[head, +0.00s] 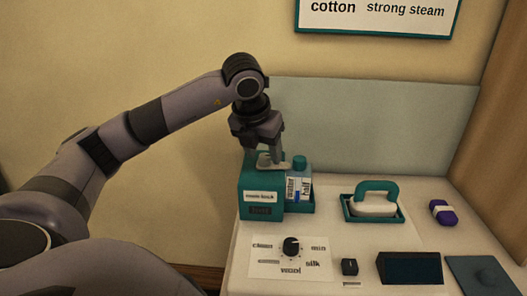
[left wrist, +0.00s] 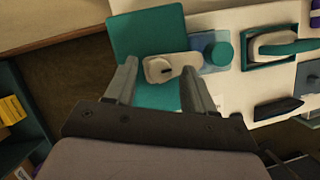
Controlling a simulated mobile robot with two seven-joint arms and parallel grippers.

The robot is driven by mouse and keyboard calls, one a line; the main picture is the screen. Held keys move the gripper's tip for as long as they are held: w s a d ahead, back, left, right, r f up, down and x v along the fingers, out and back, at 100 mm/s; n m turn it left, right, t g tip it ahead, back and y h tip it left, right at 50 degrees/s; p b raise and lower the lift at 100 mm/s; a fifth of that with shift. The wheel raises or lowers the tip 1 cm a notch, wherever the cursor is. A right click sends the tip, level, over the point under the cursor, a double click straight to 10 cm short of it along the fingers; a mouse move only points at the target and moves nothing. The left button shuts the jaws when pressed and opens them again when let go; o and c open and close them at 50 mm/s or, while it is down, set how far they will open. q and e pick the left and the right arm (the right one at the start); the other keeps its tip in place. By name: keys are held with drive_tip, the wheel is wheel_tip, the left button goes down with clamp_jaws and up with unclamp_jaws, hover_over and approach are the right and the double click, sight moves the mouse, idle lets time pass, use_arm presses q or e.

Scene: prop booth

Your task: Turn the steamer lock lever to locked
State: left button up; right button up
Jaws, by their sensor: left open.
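The steamer lock lever (head: 272,163) is a pale grey handle on top of a teal box (head: 261,185) with a white label on its front. In the left wrist view the lever (left wrist: 172,67) points right from a rounded hub, toward the water bottle. My left gripper (head: 264,152) points down just over the box. In the left wrist view my left gripper (left wrist: 160,70) is open, with one finger on each side of the lever's hub end. I cannot tell whether a finger touches it. My right gripper is out of view.
A water bottle (head: 299,184) with a teal cap stands close right of the box. A teal-handled iron (head: 376,203) sits on a tray farther right. A dial (head: 291,246), a small black switch (head: 349,267) and a dark display (head: 409,268) are in front.

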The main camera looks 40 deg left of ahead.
use_arm(q)
drive_tip(key=v, duration=0.6)
drive_tip(key=shift+r, duration=0.25)
drive_tip(key=shift+s+d, duration=0.1)
